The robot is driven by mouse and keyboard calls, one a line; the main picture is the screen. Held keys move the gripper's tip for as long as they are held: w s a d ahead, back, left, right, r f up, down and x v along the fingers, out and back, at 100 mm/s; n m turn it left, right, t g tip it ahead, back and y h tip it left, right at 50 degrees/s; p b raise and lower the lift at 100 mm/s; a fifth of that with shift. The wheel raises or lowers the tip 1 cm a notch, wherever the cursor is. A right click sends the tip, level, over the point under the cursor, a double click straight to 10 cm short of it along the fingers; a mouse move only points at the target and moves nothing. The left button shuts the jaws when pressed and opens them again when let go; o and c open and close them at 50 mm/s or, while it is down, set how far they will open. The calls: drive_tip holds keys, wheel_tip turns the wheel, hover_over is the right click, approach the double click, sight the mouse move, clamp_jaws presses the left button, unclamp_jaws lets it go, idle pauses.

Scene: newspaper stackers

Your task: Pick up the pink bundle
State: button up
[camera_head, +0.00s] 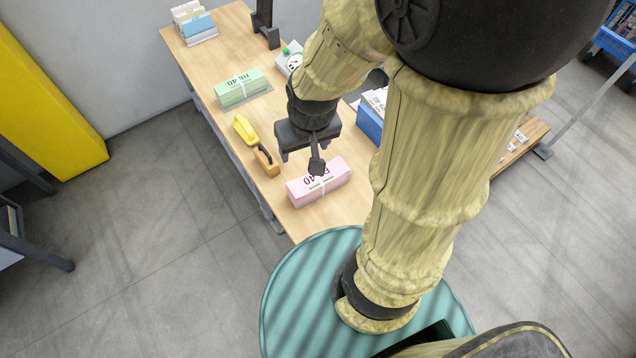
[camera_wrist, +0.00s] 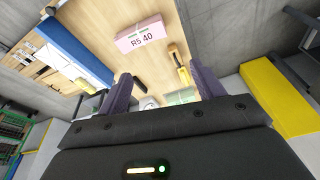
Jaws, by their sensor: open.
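The pink bundle (camera_head: 331,187) lies on the near end of the wooden table, with a pale band around it and dark print on it. In the wrist view the pink bundle (camera_wrist: 139,34) lies ahead of the fingers, with "RS 40" readable on its side. My gripper (camera_head: 303,160) is above the table, just behind the bundle in the head view, and its near finger overlaps the bundle's top edge there. In the wrist view my gripper (camera_wrist: 160,88) has its two fingers wide apart with nothing between them. I cannot tell exactly how high it is above the bundle.
The wooden table (camera_head: 217,62) also holds a green bundle (camera_head: 240,88), a yellow stapler-like tool (camera_head: 244,129) and an orange-brown block (camera_head: 266,163). A blue box (camera_head: 369,122) with papers stands to the right. A file holder (camera_head: 194,24) stands at the far end.

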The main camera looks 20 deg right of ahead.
sight(316, 179)
drive_tip(key=o, duration=0.4)
drive_tip(key=w+a+f+m+t+b, duration=0.1)
drive_tip(key=w+a+f, duration=0.1)
drive_tip(key=w, duration=0.2)
drive_tip(key=w+a+f+m+t+b, duration=0.1)
drive_tip(key=w+a+f+m+b, duration=0.1)
drive_tip(key=w, duration=0.3)
drive_tip(key=w+a+f+m+t+b, duration=0.1)
drive_tip(key=w+a+f+b, duration=0.1)
drive_tip(key=w+f, duration=0.2)
drive_tip(key=shift+w+a, duration=0.1)
drive_tip(key=shift+w, duration=0.15)
drive_tip(key=w+f+m+h+b, duration=0.3)
drive_tip(key=f+m, duration=0.1)
drive_tip(key=f, duration=0.4)
drive_tip(key=w+f+m+h+b, duration=0.2)
drive_tip(key=f+m+h+b, duration=0.2)
drive_tip(key=f, duration=0.3)
drive_tip(key=s+f+m+g+h+b, duration=0.1)
drive_tip(key=s+f, duration=0.1)
drive_tip(key=s+f+m+g+h+b, duration=0.1)
drive_tip(key=s+f+h, duration=0.1)
drive_tip(key=s+f, duration=0.1)
drive_tip(key=s+f+m+g+h, duration=0.1)
drive_tip(key=s+f+h, duration=0.1)
drive_tip(key=s, duration=0.1)
drive_tip(key=shift+a+f+m+b, duration=0.15)
drive_tip(key=shift+f+m+b, duration=0.15)
drive_tip(key=shift+b, duration=0.1)
